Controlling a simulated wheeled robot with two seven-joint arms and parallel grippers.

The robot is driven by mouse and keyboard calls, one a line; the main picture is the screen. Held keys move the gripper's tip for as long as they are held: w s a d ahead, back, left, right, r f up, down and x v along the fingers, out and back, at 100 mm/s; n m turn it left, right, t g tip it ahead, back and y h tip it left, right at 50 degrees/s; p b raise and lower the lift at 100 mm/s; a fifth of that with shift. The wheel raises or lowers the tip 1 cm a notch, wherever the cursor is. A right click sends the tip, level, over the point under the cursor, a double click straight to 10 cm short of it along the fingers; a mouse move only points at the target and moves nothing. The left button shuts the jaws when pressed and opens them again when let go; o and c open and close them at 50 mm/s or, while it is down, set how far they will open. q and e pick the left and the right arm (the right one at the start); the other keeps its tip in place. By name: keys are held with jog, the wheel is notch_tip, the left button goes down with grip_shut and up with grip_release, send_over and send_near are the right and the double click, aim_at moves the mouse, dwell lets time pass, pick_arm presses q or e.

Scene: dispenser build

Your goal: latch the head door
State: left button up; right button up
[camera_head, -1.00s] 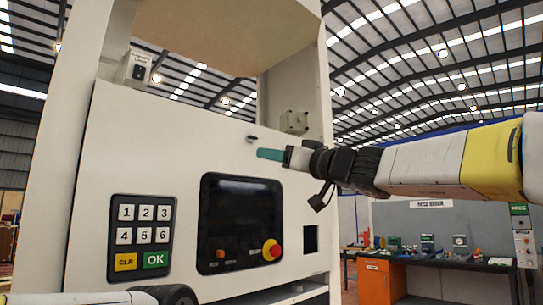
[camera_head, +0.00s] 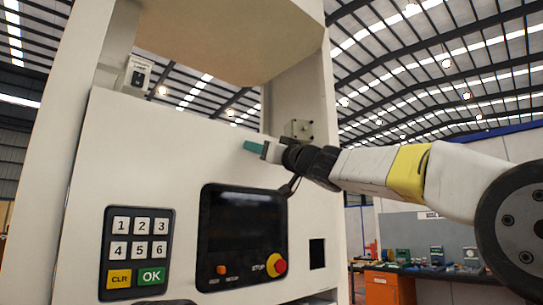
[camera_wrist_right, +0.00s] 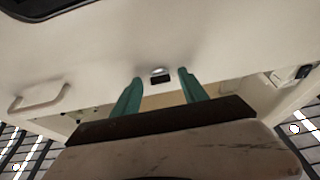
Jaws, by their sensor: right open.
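The head door is the large white front panel (camera_head: 150,140) with a keypad and screen; it appears shut or nearly so. A small latch (camera_wrist_right: 160,74), silver with a dark part, sits near the panel's edge in the right wrist view. My right gripper (camera_head: 253,146) has green fingers and reaches in from the right to the upper part of the panel. In the right wrist view the right gripper (camera_wrist_right: 160,77) is open, with one finger on each side of the latch. I cannot tell whether they touch it. In the head view the fingers hide the latch.
A keypad (camera_head: 138,250) and a dark screen (camera_head: 240,225) with a red knob (camera_head: 276,264) are on the panel. A small box (camera_head: 134,76) is on the upper left post, another (camera_head: 298,130) on the right. A white handle (camera_wrist_right: 40,98) is beside the latch.

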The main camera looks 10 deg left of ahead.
grip_shut()
